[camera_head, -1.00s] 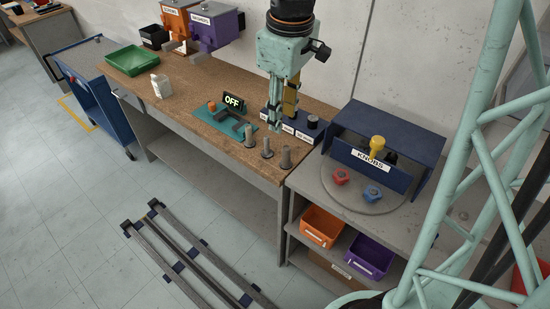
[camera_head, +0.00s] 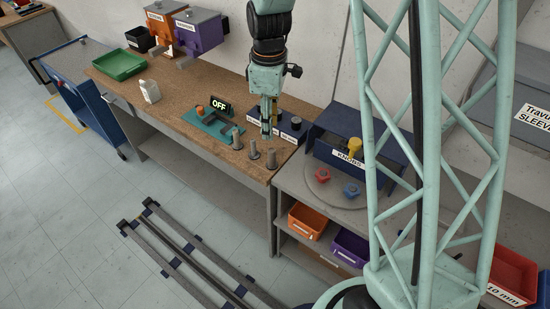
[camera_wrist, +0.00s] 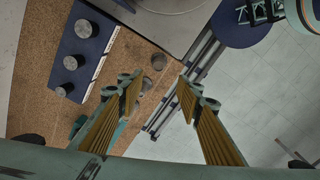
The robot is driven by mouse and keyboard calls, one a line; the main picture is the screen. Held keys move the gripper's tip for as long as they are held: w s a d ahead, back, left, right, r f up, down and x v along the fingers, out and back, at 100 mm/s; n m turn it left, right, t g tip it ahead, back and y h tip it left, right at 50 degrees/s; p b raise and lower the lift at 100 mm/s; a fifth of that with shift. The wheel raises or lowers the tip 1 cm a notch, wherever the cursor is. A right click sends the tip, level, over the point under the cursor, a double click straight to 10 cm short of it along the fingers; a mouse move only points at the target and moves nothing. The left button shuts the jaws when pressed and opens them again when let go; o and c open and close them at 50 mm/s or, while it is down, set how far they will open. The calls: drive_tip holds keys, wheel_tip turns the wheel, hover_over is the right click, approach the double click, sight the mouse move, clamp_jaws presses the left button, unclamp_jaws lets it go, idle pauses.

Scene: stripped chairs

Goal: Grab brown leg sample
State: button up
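A dark blue stand (camera_head: 291,133) on the bench carries several short dark cylinders, with white labels along its front. It also shows in the wrist view (camera_wrist: 78,46), at the upper left. I cannot tell which piece is the brown leg sample; no cylinder looks clearly brown. My gripper (camera_head: 267,132) points down over the bench beside the stand, partly covering it. In the wrist view my gripper (camera_wrist: 160,82) is open, its yellow-brown padded fingers apart and nothing held. Grey upright posts (camera_head: 254,151) stand in a row near the bench's front edge; some show between the fingers in the wrist view.
A teal fixture (camera_head: 208,125) with an OFF sign (camera_head: 219,102) is left of the posts. A white bottle (camera_head: 150,91) and green tray (camera_head: 119,65) stand farther left. A blue KNOBS box (camera_head: 326,143) is on the right. Rails (camera_head: 190,265) lie on the floor.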

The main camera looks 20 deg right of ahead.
sight(271, 150)
drive_tip(key=shift+w+d+f+p, duration=0.15)
drive_tip(key=shift+d+f+p, duration=0.1)
drive_tip(key=shift+f, duration=0.2)
drive_tip(key=shift+w+d+f+p, duration=0.15)
drive_tip(key=shift+f+p, duration=0.1)
drive_tip(key=shift+f, duration=0.15)
drive_tip(key=shift+a+f, duration=0.1)
drive_tip(key=shift+f, duration=0.05)
drive_tip(key=shift+f, duration=4.15)
drive_tip(key=shift+f, duration=0.15)
drive_tip(key=shift+s+f+p, duration=0.1)
drive_tip(key=shift+f+p, duration=0.45)
drive_tip(key=shift+f, duration=1.9)
drive_tip(key=c, duration=1)
